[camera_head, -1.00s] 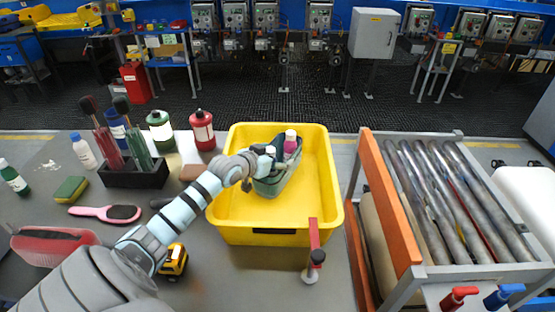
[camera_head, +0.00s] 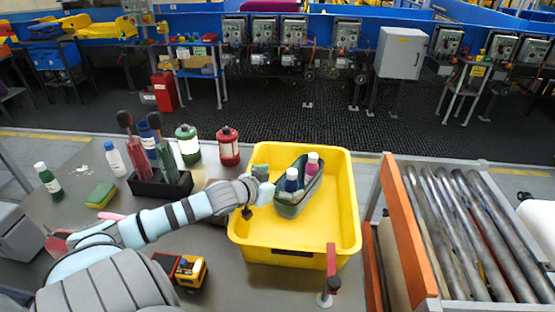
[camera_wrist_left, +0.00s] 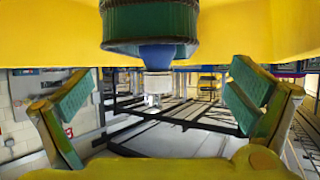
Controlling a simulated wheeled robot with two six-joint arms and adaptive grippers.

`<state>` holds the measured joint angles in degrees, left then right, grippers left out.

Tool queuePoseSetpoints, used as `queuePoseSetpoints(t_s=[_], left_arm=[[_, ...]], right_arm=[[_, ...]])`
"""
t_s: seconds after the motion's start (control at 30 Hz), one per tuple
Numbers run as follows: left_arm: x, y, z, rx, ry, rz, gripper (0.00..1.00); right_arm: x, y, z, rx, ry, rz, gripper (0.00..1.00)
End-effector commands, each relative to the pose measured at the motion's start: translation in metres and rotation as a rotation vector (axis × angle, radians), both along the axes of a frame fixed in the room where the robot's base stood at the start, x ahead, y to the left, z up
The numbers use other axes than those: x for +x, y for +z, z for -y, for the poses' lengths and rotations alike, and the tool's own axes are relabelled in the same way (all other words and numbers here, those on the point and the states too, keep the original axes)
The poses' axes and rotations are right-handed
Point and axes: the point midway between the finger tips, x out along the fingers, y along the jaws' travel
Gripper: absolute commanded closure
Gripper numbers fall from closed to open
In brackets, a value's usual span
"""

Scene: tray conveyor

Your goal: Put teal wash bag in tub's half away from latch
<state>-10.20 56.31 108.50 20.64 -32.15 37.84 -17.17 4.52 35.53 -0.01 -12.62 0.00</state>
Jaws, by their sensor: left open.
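The teal wash bag (camera_head: 291,208) rests inside the yellow tub (camera_head: 245,238), with its top open. A dark blue bottle and a magenta bottle with pale caps stick out of it. A red latch-like piece (camera_head: 331,262) with a dark knob is at the tub's front right; the bag lies behind it, toward the back. My left gripper (camera_head: 258,190) is just left of the bag, over the tub's left side. In the left wrist view its two fingers (camera_wrist_left: 160,100) are spread and empty, with the bag (camera_wrist_left: 150,22) and a bottle beyond them. My right gripper is out of view.
A dark holder (camera_head: 160,185) with brushes, a green canister (camera_head: 188,143) and a red canister (camera_head: 228,146) stand left of the tub. A toy truck (camera_head: 190,271) lies in front, near my arm. A roller conveyor (camera_head: 392,195) stands right. The tub's front floor is clear.

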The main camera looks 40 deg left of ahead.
Motion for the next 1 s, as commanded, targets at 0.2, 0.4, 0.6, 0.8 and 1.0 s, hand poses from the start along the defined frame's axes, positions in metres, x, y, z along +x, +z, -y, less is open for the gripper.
queuePoseSetpoints(t_s=[0.2, 0.4, 0.6, 0.8, 1.0], left_arm=[[-0.028, 0.019, 0.002, 0.000, -0.001, -0.002, 0.00], [-0.032, 0.018, 0.004, -0.006, -0.003, 0.002, 0.00], [-0.032, 0.017, 0.003, -0.006, -0.001, 0.002, 0.00], [-0.032, 0.017, 0.003, -0.006, -0.001, 0.002, 0.00], [-0.034, 0.017, 0.001, -0.006, 0.004, 0.001, 0.00]], right_arm=[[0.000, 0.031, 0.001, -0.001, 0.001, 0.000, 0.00], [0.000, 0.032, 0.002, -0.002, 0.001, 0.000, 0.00], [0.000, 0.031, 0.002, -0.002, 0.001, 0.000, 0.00], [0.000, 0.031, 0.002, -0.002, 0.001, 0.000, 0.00], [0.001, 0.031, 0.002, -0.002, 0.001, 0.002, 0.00]])
